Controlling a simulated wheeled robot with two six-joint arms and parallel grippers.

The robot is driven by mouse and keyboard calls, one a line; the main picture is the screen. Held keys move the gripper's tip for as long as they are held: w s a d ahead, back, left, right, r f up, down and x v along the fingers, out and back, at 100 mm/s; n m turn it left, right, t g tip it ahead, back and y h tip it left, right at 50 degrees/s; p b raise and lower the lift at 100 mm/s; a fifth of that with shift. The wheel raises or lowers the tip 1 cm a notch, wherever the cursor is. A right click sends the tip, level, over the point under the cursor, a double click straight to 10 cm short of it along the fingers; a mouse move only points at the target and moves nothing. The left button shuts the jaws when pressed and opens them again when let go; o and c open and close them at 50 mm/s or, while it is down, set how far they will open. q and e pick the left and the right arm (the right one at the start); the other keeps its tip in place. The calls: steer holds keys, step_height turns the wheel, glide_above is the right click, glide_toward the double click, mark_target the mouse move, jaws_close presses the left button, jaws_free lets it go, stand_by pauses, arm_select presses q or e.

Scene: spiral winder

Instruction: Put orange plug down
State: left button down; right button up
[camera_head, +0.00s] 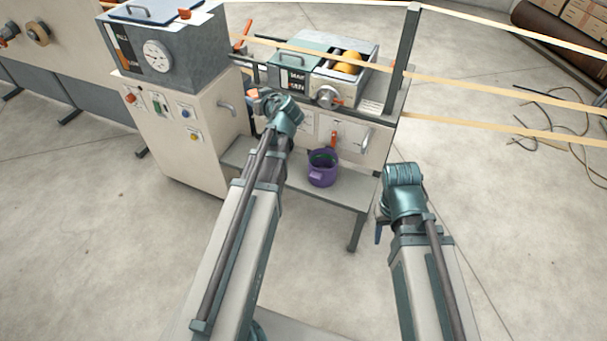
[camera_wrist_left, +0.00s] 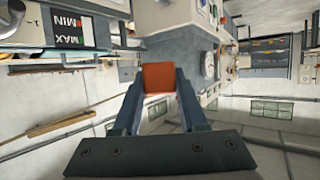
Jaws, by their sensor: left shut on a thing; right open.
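The orange plug (camera_wrist_left: 158,77) shows in the left wrist view as a square orange block between the two fingers. My left gripper (camera_wrist_left: 157,98) is shut on it and holds it up. In the head view the left gripper (camera_head: 260,100) is beside the white cabinet with the gauge, left of the MAX/MIN box; only a small orange part of the plug (camera_head: 252,94) shows there. My right gripper (camera_head: 380,222) is open at the right, in front of the bench, and looks empty; its fingers are small in view.
A purple bucket (camera_head: 322,173) with something dark green inside stands on the low grey bench (camera_head: 345,196). The MAX/MIN box (camera_head: 300,82) with orange rollers (camera_head: 348,64) is behind. The gauge cabinet (camera_head: 180,110) stands left. Tan strips cross at the right. The floor in front is clear.

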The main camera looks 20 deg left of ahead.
arm_select(q)
step_height(320, 180, down, 42)
steer(key=b, duration=3.9)
steer(key=shift+r, duration=0.15)
arm_select(e)
step_height(320, 180, down, 42)
steer(key=shift+r, duration=0.15)
